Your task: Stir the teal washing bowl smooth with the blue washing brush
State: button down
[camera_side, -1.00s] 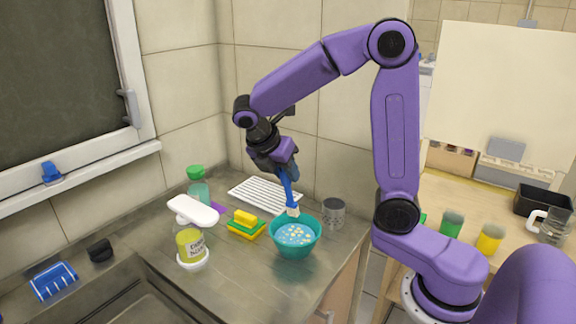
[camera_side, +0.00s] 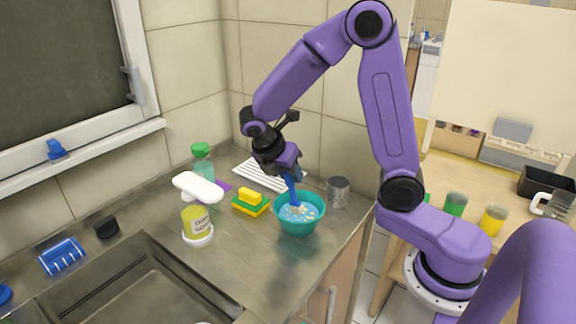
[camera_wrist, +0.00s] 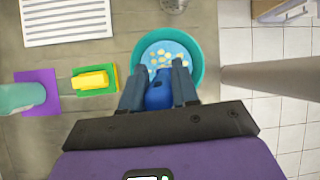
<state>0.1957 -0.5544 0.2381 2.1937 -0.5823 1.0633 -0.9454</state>
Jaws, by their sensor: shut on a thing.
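The teal washing bowl (camera_side: 300,226) stands on the metal counter near its right edge. It holds blue liquid (camera_wrist: 166,53) with several pale yellow lumps floating in it. My gripper (camera_side: 291,172) is above the bowl, shut on the blue washing brush (camera_side: 293,190). The brush points down, and its lower end is inside the bowl, at the liquid. In the wrist view the brush handle (camera_wrist: 158,97) sits between the two fingers, and the brush head is hidden beneath it.
The sink (camera_side: 135,285) is at front left.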

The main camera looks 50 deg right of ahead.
aim_at(292, 184)
jog(key=shift+s+d+f, duration=0.1)
jog(key=shift+d+f, duration=0.1)
jog(key=shift+f, duration=0.75)
jog(key=shift+s+d+f, duration=0.1)
jog(key=shift+d+f, duration=0.05)
jog(key=shift+f, duration=0.8)
